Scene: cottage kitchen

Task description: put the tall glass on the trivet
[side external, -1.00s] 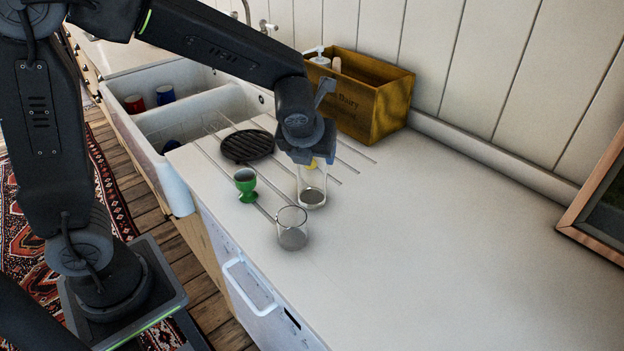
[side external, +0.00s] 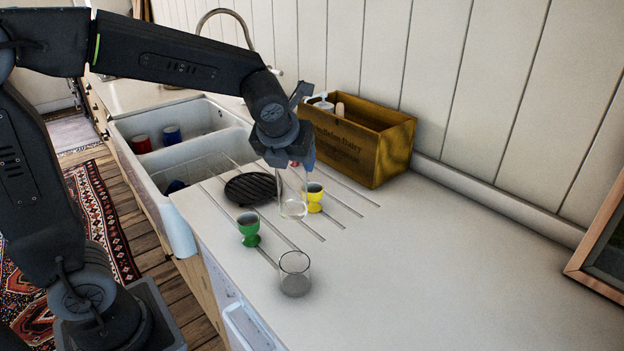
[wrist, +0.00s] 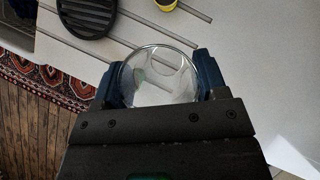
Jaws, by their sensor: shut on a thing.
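My gripper (side external: 289,163) is shut on the tall clear glass (side external: 292,204) and holds it upright, seemingly a little above the counter. In the wrist view the glass rim (wrist: 160,76) sits between the two blue fingers. The trivet (side external: 249,189), a round black ribbed disc, lies flat on the counter, left of the held glass and apart from it. It also shows at the top left of the wrist view (wrist: 82,14). Nothing stands on the trivet.
A green egg cup (side external: 249,230) and a short glass (side external: 295,275) stand nearer the front. A yellow egg cup (side external: 315,197) stands just right of the held glass. A wooden box (side external: 360,140) is behind. The sink (side external: 180,130) is left; the right counter is clear.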

